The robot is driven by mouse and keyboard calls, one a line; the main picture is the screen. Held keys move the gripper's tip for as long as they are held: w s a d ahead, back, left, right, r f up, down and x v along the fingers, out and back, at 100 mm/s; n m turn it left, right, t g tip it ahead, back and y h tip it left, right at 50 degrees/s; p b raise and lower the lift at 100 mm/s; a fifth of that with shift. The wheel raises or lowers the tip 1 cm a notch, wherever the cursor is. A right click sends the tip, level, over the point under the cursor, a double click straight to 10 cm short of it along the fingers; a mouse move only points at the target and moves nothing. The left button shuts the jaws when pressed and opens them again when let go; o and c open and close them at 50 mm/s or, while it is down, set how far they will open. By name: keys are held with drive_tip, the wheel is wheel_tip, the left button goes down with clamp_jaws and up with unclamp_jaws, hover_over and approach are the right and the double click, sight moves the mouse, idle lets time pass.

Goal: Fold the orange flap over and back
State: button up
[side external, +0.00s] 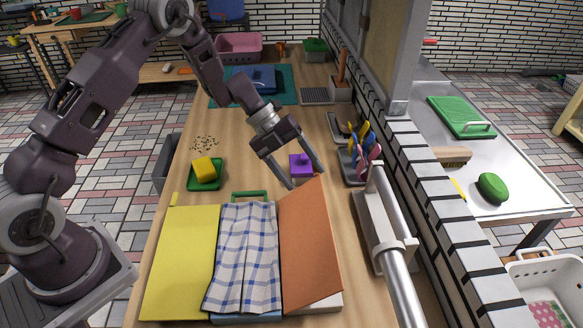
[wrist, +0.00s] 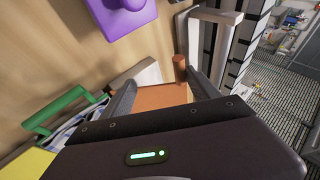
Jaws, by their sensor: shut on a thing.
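The orange flap (side external: 309,245) belongs to the folding board and is tilted up along the right side of the checked cloth, its right edge raised. My gripper (side external: 306,179) is at the flap's far end, with its fingers spread across the flap's end and shut on it. In the wrist view the orange flap (wrist: 160,97) shows between the fingers, beside a brown peg (wrist: 180,68). The blue-and-white checked cloth (side external: 246,255) lies on the middle panel. The yellow flap (side external: 182,260) lies open and flat on the left. The exact finger contact is hard to see.
A purple-topped block (side external: 301,164) stands just beyond my gripper. A yellow sponge on a green tray (side external: 205,185) lies at the left. A green handle (side external: 249,195) sits at the board's far edge.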

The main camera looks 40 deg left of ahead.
drive_tip(key=shift+x, duration=0.95)
drive_tip(key=shift+c, duration=1.1)
drive_tip(key=shift+d+f, duration=0.15)
drive_tip(key=shift+d, duration=0.15)
clamp_jaws()
unclamp_jaws()
drive_tip(key=shift+w+a, duration=0.1)
drive_tip(key=shift+a, duration=0.05)
drive_tip(key=shift+a+r, duration=0.15)
drive_tip(key=shift+r, duration=0.05)
drive_tip(key=v, duration=0.7)
drive_tip(key=shift+w, duration=0.1)
